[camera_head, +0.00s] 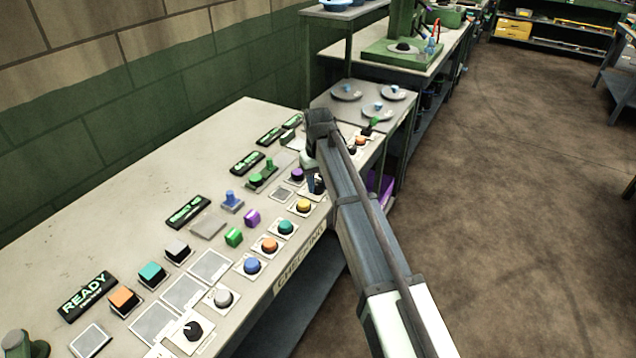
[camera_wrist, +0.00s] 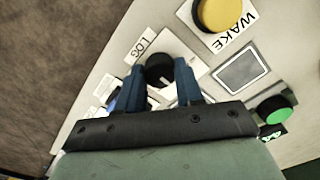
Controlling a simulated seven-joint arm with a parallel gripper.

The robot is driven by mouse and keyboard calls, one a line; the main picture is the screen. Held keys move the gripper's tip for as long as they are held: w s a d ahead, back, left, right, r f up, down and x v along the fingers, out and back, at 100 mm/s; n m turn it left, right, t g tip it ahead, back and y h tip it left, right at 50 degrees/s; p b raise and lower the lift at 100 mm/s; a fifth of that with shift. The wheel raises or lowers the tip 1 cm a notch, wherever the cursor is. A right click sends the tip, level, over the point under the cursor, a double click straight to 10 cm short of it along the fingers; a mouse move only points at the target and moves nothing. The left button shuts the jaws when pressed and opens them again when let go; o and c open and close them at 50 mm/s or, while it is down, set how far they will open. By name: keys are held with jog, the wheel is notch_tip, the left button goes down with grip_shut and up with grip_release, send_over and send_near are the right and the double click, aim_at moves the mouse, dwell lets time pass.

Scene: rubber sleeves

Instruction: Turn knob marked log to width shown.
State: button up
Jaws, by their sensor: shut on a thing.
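The black round knob (camera_wrist: 160,69) sits on a white plate with the label LOG (camera_wrist: 141,46) beside it in the wrist view. A pale pointer mark shows on its near side. My gripper (camera_wrist: 157,72) has its two blue fingers on either side of the knob, shut on it. In the head view my gripper (camera_head: 316,184) is over the right part of the console, and my arm hides most of the knob there. Several dark displays with green text stand along the console; one reads READY (camera_head: 87,296), the others are too small to read surely.
A yellow button (camera_wrist: 216,12) marked WAKE and a green button (camera_wrist: 274,108) are close to the gripper. The console (camera_head: 130,215) carries many coloured buttons and another black knob (camera_head: 193,330) at its front. Open floor (camera_head: 530,200) lies to the right.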

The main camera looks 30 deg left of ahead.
aim_at(318, 185)
dwell(0.4)
jog(key=o, duration=1)
jog(key=shift+o, duration=0.2)
notch_tip(318, 185, up, 14)
jog(key=shift+f, duration=0.1)
